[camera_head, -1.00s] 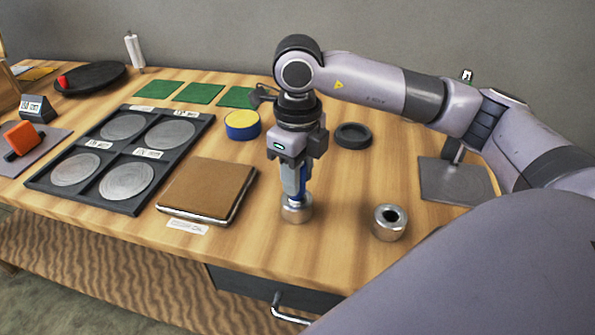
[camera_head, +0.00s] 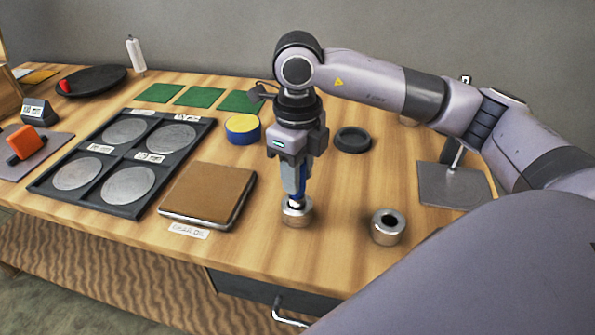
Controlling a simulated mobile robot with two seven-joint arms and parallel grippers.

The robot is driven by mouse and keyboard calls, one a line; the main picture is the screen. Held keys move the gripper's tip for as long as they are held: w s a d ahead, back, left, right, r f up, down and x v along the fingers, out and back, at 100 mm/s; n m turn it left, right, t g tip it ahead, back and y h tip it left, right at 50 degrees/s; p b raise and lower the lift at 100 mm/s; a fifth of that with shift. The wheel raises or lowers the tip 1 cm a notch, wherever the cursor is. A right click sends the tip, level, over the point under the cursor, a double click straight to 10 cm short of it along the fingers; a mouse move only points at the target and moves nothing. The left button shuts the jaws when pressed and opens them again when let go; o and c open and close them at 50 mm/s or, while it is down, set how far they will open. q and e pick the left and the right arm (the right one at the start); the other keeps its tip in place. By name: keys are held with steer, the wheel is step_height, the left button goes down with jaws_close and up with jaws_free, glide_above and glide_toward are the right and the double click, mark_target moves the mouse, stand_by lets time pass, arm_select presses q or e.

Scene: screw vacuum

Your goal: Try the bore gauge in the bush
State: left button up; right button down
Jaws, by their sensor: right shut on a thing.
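My right gripper (camera_head: 293,194) is in the middle of the bench, pointing straight down. It is shut on the bore gauge (camera_head: 299,186), which shows as a narrow blue strip between and beside the fingers. The gauge is upright over a steel bush (camera_head: 297,214) on the wood, and its lower end meets the bush's top opening. How deep it sits in the bore is hidden. A second steel bush (camera_head: 387,227) with a dark open bore stands apart to the right. My left gripper is out of view.
Left of the gripper are a brown pad (camera_head: 208,192) and a dark tray (camera_head: 125,208) with several round plates. Behind are a yellow-topped blue tin (camera_head: 242,127) and a black ring (camera_head: 352,140). A grey plate stand (camera_head: 455,186) is at right. Wood between the bushes is bare.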

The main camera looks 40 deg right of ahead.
steer(key=shift+r+p, duration=1.75)
steer(key=shift+r, duration=1)
